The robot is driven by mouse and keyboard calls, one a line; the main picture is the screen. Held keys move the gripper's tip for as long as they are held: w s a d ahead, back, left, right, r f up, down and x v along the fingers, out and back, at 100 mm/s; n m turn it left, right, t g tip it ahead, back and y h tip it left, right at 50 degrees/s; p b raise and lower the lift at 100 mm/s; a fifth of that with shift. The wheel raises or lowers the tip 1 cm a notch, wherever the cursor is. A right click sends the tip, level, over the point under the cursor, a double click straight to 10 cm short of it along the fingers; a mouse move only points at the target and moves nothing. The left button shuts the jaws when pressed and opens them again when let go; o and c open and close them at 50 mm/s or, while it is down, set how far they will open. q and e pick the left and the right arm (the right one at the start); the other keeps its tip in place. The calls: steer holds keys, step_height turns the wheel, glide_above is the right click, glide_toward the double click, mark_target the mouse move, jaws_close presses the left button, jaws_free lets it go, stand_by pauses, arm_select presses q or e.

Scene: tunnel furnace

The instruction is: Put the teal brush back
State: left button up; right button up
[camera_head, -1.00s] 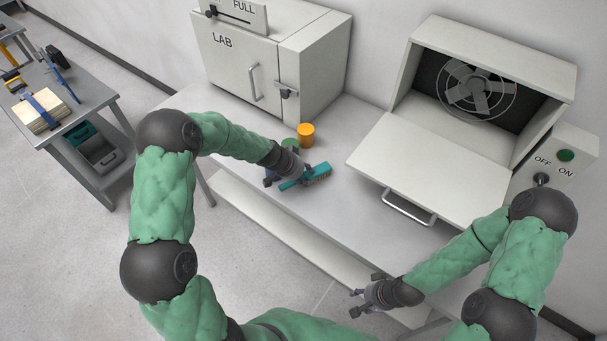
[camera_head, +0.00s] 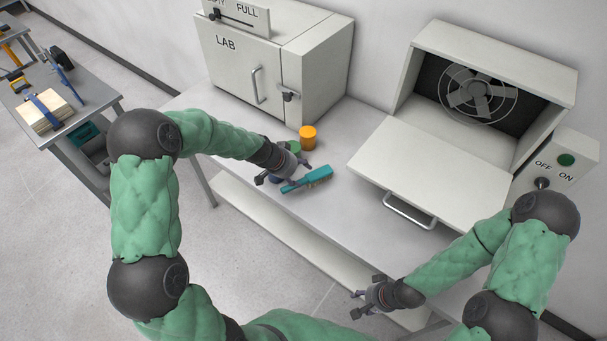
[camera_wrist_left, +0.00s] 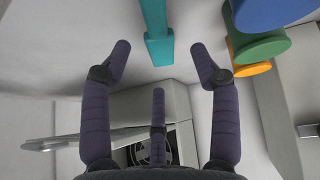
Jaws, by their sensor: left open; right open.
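The teal brush (camera_head: 308,180) lies on the grey bench top, bristles toward the right. In the left wrist view its teal handle (camera_wrist_left: 157,35) hangs into the top middle, beyond the fingertips. My right gripper (camera_head: 364,301) is open and empty in front of the bench edge.
An orange cylinder (camera_head: 308,138) and a green one (camera_head: 294,146) stand behind my left gripper; a blue one (camera_wrist_left: 270,10) shows in the wrist view. A LAB cabinet (camera_head: 237,70) stands behind. A fan box with a lowered door (camera_head: 430,170) is at right.

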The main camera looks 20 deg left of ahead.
arm_select(q)
steer(key=v, duration=0.6)
steer(key=shift+p, duration=0.3)
steer(key=shift+r, duration=0.1)
stand_by(0.9)
